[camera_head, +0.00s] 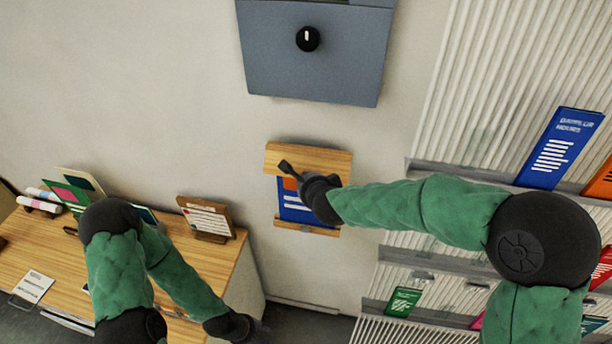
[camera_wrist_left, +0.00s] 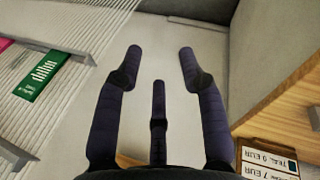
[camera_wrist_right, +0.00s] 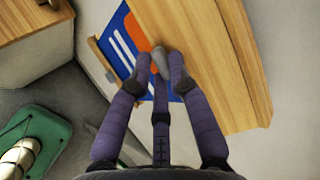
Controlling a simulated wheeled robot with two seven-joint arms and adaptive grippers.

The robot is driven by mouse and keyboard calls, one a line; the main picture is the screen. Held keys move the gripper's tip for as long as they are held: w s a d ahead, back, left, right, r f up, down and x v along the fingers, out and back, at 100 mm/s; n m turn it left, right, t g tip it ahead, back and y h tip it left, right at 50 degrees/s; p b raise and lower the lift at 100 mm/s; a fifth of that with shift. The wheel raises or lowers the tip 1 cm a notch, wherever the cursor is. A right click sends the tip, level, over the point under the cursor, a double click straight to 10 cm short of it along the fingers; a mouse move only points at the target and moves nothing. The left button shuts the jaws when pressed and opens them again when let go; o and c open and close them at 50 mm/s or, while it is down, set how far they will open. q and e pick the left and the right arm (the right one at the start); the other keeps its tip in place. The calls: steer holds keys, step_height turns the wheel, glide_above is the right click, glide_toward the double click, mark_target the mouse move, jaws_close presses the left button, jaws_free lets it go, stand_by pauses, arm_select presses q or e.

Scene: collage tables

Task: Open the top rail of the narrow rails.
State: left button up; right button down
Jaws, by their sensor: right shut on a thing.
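The narrow rails hang on the wall in the middle of the head view. The wooden top rail (camera_head: 310,160) is a wide light board; the bottom rail (camera_head: 306,229) is a thinner strip. A blue poster with an orange patch (camera_head: 296,208) lies between them. My left gripper (camera_wrist_left: 160,62) is open and empty, low near the desk.
A grey box with a black knob (camera_head: 308,80) is above the rails. A wooden desk (camera_head: 215,262) with cards and a small sign stand (camera_head: 208,218) is at the left. A slatted wall with ledges and leaflets (camera_head: 560,148) is at the right. Bare wall surrounds the rails.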

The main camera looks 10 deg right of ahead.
arm_select(q)
steer(key=shift+r, duration=0.25)
steer(key=shift+w, duration=0.15)
steer(key=c, duration=0.7)
steer(key=w+n+t, duration=0.1)
steer(key=w+n, duration=0.1)
steer(key=w, duration=0.2)
steer(key=w+d+n+t, duration=0.1)
steer(key=w+n+t, duration=0.1)
steer(key=w, duration=0.3)
steer(key=w+d+n+t, duration=0.1)
steer(key=w+n+t, duration=0.1)
steer(key=w, duration=0.2)
steer(key=shift+w+d+r+n, duration=0.1)
steer(key=shift+w+d+n, duration=0.1)
steer(key=shift+n, duration=0.1)
jaws_close()
steer(key=n+t+h, duration=0.4)
steer(key=n+t, duration=1.4)
steer(key=n, duration=0.5)
glide_toward(306, 168)
step_height(306, 168, down, 6)
steer(key=s, duration=0.2)
steer(key=x, duration=1)
steer(key=shift+w+a, duration=0.15)
steer(key=shift+w, duration=0.1)
